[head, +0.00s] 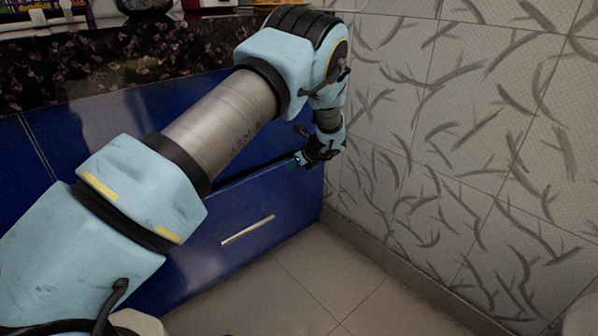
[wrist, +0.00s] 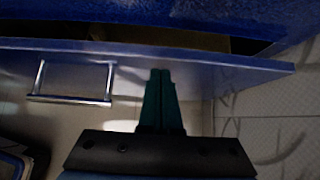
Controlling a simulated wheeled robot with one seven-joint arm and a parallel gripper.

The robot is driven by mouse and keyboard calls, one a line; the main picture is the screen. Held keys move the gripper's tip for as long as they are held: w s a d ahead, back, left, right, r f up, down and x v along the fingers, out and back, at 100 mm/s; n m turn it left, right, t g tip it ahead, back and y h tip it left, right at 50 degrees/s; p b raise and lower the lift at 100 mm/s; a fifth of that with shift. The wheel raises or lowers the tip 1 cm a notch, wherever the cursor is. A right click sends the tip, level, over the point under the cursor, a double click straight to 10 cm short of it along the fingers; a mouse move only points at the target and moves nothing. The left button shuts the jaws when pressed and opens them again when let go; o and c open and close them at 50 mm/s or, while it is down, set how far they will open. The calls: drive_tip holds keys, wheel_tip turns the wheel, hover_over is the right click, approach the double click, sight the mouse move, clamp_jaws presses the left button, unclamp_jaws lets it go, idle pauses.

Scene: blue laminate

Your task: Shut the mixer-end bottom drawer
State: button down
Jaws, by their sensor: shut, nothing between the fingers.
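The blue bottom drawer (head: 235,235) is at the right end of the cabinet by the tiled wall, with a silver bar handle (head: 248,230) on its front. It stands partly open; a dark gap shows along its top edge. In the wrist view the drawer front (wrist: 130,57) crosses the picture, its handle (wrist: 75,80) at left and the dark inside behind its top edge. My gripper (head: 300,160) is at the drawer's upper right part; in the wrist view its green fingers (wrist: 161,75) are together and empty, reaching the drawer front. I cannot tell if they touch it.
The patterned tiled wall (head: 450,130) stands close on the right of the drawer. The dark counter (head: 110,65) is above the cabinet, with items at its back left. The tiled floor (head: 320,280) in front of the drawer is clear.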

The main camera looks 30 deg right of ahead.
drive_tip(key=shift+w+a, duration=0.1)
drive_tip(key=shift+w, duration=0.2)
